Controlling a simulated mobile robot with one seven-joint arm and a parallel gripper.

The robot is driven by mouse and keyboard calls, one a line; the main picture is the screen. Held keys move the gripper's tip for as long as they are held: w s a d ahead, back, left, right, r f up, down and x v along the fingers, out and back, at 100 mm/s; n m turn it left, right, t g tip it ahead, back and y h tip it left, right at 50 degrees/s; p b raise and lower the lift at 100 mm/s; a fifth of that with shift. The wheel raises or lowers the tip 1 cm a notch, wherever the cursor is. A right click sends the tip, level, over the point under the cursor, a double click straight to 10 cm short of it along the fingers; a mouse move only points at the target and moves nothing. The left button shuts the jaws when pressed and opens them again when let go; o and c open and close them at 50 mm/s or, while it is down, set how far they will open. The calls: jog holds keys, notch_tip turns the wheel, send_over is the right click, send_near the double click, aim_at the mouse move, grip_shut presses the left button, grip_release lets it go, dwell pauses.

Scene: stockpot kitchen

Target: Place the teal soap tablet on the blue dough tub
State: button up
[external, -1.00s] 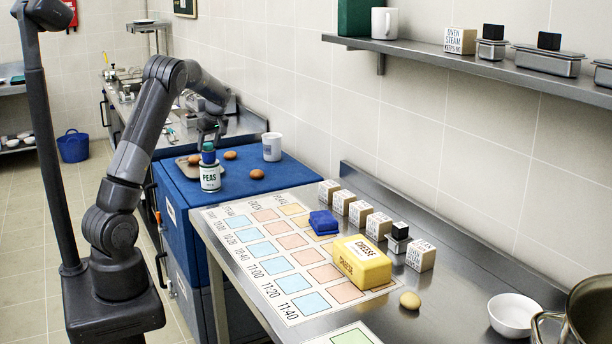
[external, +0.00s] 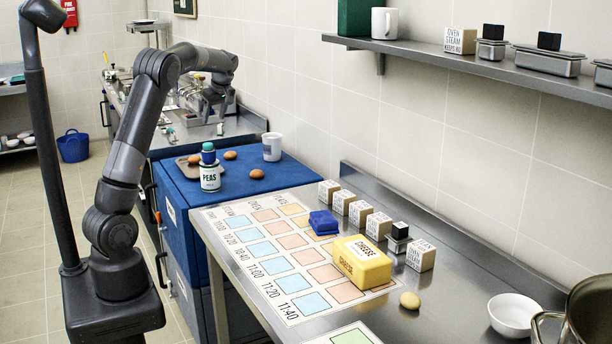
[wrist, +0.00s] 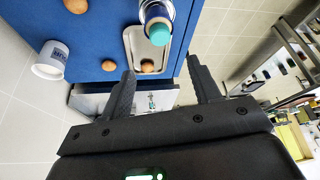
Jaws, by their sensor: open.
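The teal soap tablet (external: 208,146) sits on top of the small blue dough tub (external: 208,157). The tub stands on a white can marked PEAS (external: 210,178). In the wrist view, the teal tablet (wrist: 161,33) shows at the top of the stack, with the blue tub (wrist: 154,11) partly hidden beneath it. My gripper (external: 213,120) is open and empty, up and behind the stack in the external view. In the wrist view, my gripper's fingers (wrist: 159,72) are spread wide and apart from the stack.
A steel counter (external: 450,300) holds a yellow cheese block (external: 362,265) and small boxes.

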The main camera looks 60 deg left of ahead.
jog(key=s+d+r+m+t+h, duration=0.1)
jog(key=s+d+r+m+t, duration=0.15)
jog(key=d+m, duration=0.75)
jog(key=s+d+r+m+t+h, duration=0.15)
jog(key=s+d, duration=0.25)
jog(key=d, duration=1.3)
jog(key=s+d+f+m+t+h, duration=0.1)
jog(key=s+d+f+m, duration=0.1)
jog(key=s+d+m, duration=0.3)
jog(key=s+d+f+m+t, duration=0.2)
jog(key=s+d+m, duration=0.3)
jog(key=s+d, duration=0.3)
jog(key=d+f, duration=0.1)
jog(key=d, duration=0.3)
jog(key=shift+s+f+h, duration=0.3)
jog(key=shift+f+h, duration=0.05)
